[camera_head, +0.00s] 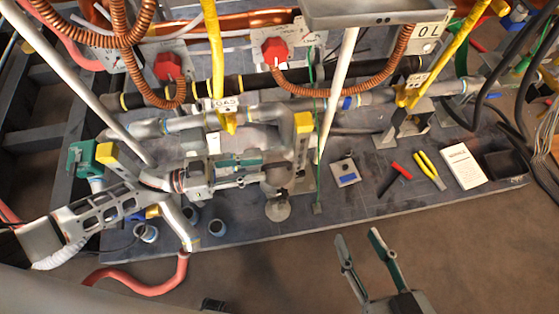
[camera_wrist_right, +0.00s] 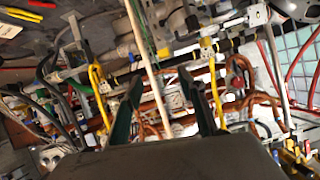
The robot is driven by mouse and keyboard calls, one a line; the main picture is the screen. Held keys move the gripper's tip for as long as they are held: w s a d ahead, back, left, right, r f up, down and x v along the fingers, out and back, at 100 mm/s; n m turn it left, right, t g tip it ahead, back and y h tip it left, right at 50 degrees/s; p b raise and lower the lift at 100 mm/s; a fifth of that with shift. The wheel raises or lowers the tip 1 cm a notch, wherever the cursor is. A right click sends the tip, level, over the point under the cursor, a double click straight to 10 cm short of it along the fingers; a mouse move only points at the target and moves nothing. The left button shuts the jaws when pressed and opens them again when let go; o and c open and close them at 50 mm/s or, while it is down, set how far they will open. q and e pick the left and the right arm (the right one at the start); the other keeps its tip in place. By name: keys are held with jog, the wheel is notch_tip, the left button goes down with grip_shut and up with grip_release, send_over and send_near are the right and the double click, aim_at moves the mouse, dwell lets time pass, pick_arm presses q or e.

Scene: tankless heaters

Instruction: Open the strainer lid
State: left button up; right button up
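A grey metal fitting with a round cap (camera_head: 278,209) at its lower end stands near the front of the dark board, and it looks like the strainer with its lid. My left gripper (camera_head: 262,171) comes in from the left, low over the board. Its fingers show apart and their tips reach the upper part of the fitting (camera_head: 277,178), above the cap. I cannot tell whether they touch or grip it. My right gripper (camera_head: 360,238) is open and empty in front of the board, over the floor. Its parted fingers also show in the right wrist view (camera_wrist_right: 162,82).
Red pliers (camera_head: 394,180), yellow pliers (camera_head: 430,170), a white booklet (camera_head: 463,165) and a black tray (camera_head: 504,163) lie at the board's right. Copper hoses, yellow valve handles and red knobs (camera_head: 274,52) crowd the back. A pale rod (camera_head: 338,90) slants down behind the fitting.

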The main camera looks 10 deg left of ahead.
aim_at(270, 167)
pick_arm(q)
jog(key=x, duration=0.7)
jog(key=shift+b, duration=0.4)
jog(key=shift+a, duration=0.1)
grip_shut()
